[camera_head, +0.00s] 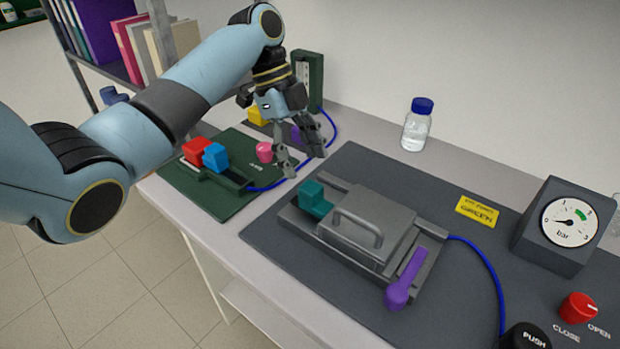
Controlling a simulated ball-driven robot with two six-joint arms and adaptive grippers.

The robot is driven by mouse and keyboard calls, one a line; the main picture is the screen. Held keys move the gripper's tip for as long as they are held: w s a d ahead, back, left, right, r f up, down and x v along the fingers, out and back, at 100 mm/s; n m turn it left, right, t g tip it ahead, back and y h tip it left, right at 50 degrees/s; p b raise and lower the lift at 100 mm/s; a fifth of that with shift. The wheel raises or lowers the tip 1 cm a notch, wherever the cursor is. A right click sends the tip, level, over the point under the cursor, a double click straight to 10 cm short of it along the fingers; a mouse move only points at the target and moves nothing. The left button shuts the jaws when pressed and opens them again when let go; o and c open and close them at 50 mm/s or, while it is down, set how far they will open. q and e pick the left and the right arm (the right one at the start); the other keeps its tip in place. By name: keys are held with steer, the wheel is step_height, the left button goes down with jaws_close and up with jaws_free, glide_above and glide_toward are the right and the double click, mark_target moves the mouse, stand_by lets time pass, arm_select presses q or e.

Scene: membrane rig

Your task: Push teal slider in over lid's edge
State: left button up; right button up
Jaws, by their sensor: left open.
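The teal slider (313,198) is a block at the left end of the grey membrane rig, beside the lid's left edge. The grey lid (372,212) lies flat on the rig and has a raised bar handle. My left gripper (302,165) is open and empty, pointing down. It appears above and behind the teal slider in the picture, apart from it. My right gripper is not in view.
A purple lever (405,280) sits at the rig's right side. A green board (215,203) with red and blue blocks lies to the left. A bottle (417,125), a pressure gauge (567,224) and a red knob (578,307) stand to the right. Blue hoses cross the table.

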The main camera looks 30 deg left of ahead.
arm_select(q)
steer(key=v, duration=0.5)
steer(key=shift+s+d, duration=0.1)
stand_by(0.3)
